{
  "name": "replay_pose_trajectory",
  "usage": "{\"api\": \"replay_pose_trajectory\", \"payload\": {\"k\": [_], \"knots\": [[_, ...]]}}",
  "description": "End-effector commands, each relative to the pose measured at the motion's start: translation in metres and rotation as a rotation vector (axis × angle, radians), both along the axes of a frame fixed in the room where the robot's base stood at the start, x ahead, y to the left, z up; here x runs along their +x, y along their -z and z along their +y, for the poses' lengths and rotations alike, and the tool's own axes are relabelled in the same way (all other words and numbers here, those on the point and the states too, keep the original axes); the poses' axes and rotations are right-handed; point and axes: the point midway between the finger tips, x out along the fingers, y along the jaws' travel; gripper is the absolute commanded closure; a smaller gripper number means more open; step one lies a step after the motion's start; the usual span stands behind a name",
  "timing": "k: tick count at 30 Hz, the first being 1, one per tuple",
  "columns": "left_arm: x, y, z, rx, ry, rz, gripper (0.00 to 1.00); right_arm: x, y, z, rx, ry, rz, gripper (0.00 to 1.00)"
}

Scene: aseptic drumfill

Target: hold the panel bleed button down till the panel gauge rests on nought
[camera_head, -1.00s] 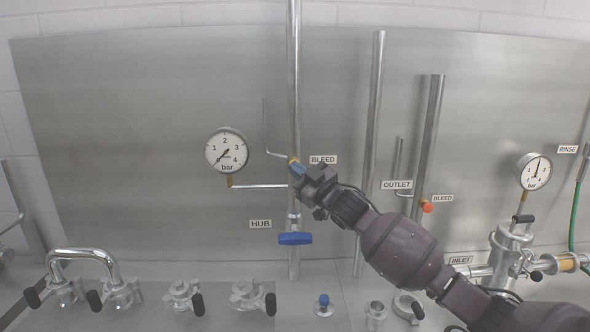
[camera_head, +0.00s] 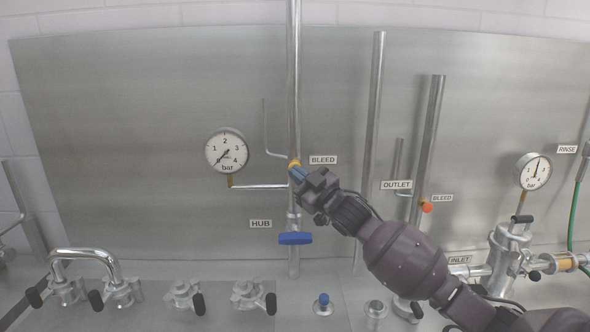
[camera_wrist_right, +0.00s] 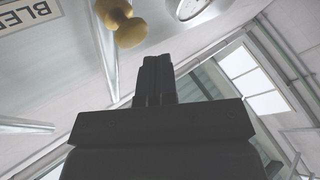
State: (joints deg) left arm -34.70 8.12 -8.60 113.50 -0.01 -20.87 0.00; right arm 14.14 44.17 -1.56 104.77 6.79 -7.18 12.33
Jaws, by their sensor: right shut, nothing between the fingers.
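The panel gauge (camera_head: 227,151) is a round white dial on the steel panel; its needle points to the lower left, below the 1, at the low end of the scale. The yellow bleed button (camera_head: 293,163) is on the vertical pipe, left of the BLEED label (camera_head: 323,160). It also shows in the right wrist view (camera_wrist_right: 124,24), where a gap separates it from the fingertips. My right gripper (camera_head: 295,172) is shut and empty just below the button. It also shows in the right wrist view (camera_wrist_right: 155,62). My left gripper is not in view.
A blue valve handle (camera_head: 295,238) labelled HUB is below the gripper on the same pipe. An orange-red button (camera_head: 427,207) with another BLEED label and a second gauge (camera_head: 535,171) are to the right. Several clamped fittings line the deck below.

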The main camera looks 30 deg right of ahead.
Motion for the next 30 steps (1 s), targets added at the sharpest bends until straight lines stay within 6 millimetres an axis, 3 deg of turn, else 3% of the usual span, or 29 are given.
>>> {"api": "replay_pose_trajectory", "payload": {"k": [16, 30], "knots": [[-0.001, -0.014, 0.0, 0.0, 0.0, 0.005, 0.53, -0.036, -0.001, 0.022, 0.002, -0.001, 0.0, 1.0], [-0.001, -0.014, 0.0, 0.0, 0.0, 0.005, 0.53, -0.04, 0.0, 0.024, 0.0, 0.0, 0.0, 1.0]]}}
